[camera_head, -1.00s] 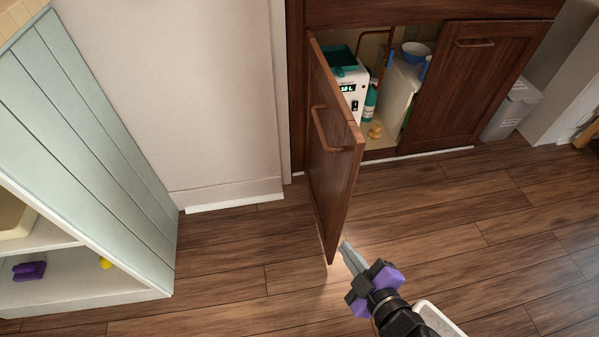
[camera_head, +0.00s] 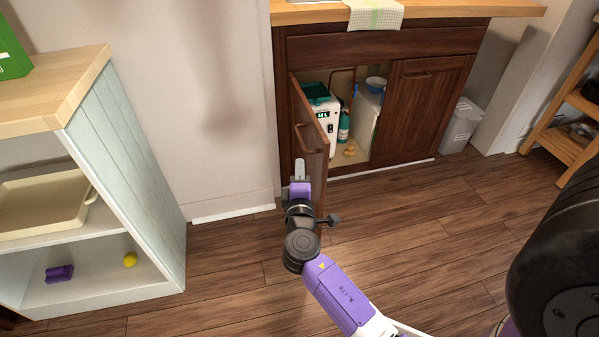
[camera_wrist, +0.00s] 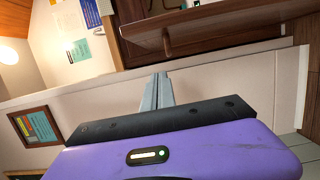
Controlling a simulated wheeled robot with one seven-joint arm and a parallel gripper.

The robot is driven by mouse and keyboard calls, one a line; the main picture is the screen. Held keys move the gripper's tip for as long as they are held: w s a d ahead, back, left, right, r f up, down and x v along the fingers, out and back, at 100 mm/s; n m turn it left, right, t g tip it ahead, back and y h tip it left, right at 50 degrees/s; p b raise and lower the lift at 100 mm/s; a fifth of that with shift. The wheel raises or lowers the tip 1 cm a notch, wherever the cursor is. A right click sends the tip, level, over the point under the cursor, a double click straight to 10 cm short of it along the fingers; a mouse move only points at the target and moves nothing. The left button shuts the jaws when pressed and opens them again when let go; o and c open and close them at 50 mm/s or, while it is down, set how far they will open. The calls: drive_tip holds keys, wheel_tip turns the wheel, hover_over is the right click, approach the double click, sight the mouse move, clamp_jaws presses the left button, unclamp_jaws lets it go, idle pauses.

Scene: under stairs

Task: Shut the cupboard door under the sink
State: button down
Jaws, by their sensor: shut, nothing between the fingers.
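The left cupboard door (camera_head: 315,124) under the sink is dark wood and stands open, hinged at its left and swung out toward me. Its bar handle (camera_head: 307,142) is on the outer face, which faces left. The right cupboard door (camera_head: 421,103) is shut. My gripper (camera_head: 300,165) is shut and empty, beside the outer face of the open door, near the handle. My arm hides the door's lower part. In the wrist view the finger tips (camera_wrist: 157,78) point toward the handle (camera_wrist: 167,38) with a gap; whether they touch the door elsewhere I cannot tell.
A shelf unit (camera_head: 130,170) stands at left, a grey bin (camera_head: 461,126) at right. The floor before the cupboard is clear.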

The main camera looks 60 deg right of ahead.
drive_tip(key=d, duration=0.8)
drive_tip(key=shift+d, duration=0.35)
